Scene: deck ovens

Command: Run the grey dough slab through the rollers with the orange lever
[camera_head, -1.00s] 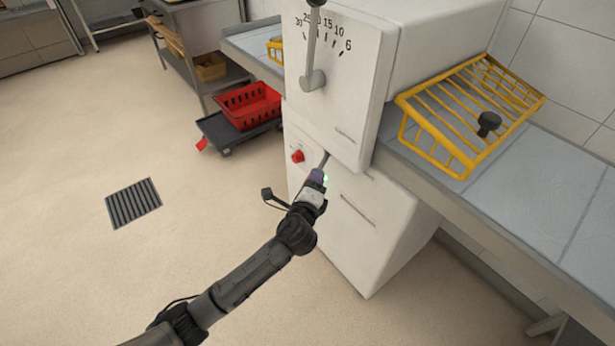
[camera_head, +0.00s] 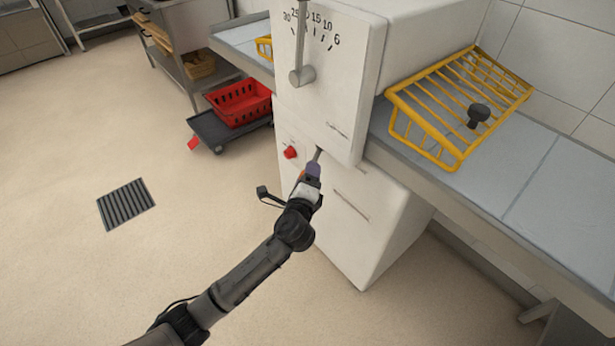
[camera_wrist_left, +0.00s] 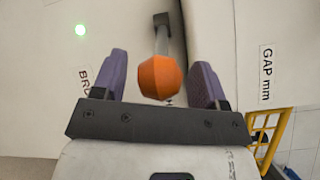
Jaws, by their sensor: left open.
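The orange lever (camera_wrist_left: 160,78) shows in the left wrist view as a faceted orange knob on a grey rod. In the head view only the grey rod and a sliver of orange show, low on the front of the white sheeter machine (camera_head: 330,85). My left gripper (camera_head: 310,172) is open at the lever. In the left wrist view its purple fingers (camera_wrist_left: 160,82) stand on either side of the knob, with visible gaps; I cannot tell if the knob is fully between the tips. I see no grey dough slab or rollers. My right gripper is not in view.
A red button (camera_head: 290,152) sits left of the lever. A gap handle (camera_head: 302,70) with a number scale is above. A yellow guard (camera_head: 455,105) stands over the right belt table (camera_head: 540,190). A red crate (camera_head: 240,103) sits on a dolly at left. The floor in front is clear.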

